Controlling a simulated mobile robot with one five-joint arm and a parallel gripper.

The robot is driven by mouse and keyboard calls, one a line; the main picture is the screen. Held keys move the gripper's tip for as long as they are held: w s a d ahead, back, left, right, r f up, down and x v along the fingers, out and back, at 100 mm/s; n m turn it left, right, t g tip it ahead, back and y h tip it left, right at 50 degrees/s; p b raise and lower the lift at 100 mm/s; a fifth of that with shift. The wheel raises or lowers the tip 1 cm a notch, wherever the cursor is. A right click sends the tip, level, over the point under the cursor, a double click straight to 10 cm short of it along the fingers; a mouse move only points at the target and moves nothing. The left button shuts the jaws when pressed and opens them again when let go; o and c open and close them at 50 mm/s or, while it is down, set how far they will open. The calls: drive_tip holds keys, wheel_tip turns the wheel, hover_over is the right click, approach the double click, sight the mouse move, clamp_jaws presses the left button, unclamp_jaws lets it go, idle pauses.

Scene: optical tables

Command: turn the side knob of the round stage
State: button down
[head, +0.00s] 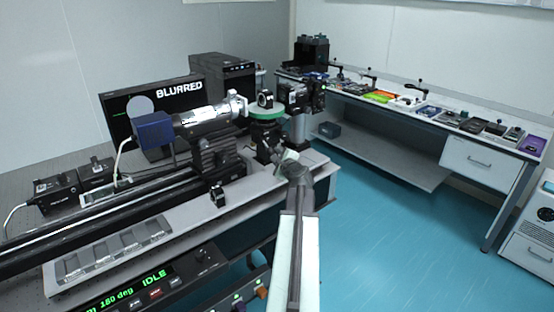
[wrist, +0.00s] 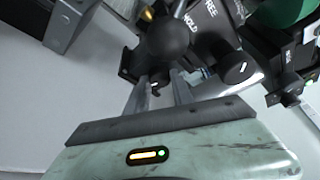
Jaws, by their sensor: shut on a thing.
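The round stage has a green disc (head: 266,113) on a black body at the right end of the bench. The disc's edge also shows at the top right of the wrist view (wrist: 285,10). My gripper (head: 287,158) reaches the stage's near side from below. In the wrist view its two fingers (wrist: 162,90) are shut on a small dark side knob (wrist: 157,80) with a white mark. A black ball (wrist: 166,40) on a rod partly hides that knob and the fingertips.
Another black knob with a white line (wrist: 240,68) sits just right of the fingers, by the words HOLD and FREE. A silver tube (head: 205,118) on a rail stands left of the stage. Blue floor (head: 375,230) is clear to the right.

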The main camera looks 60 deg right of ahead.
idle(0.4)
drive_tip(key=c, duration=1.1)
unclamp_jaws()
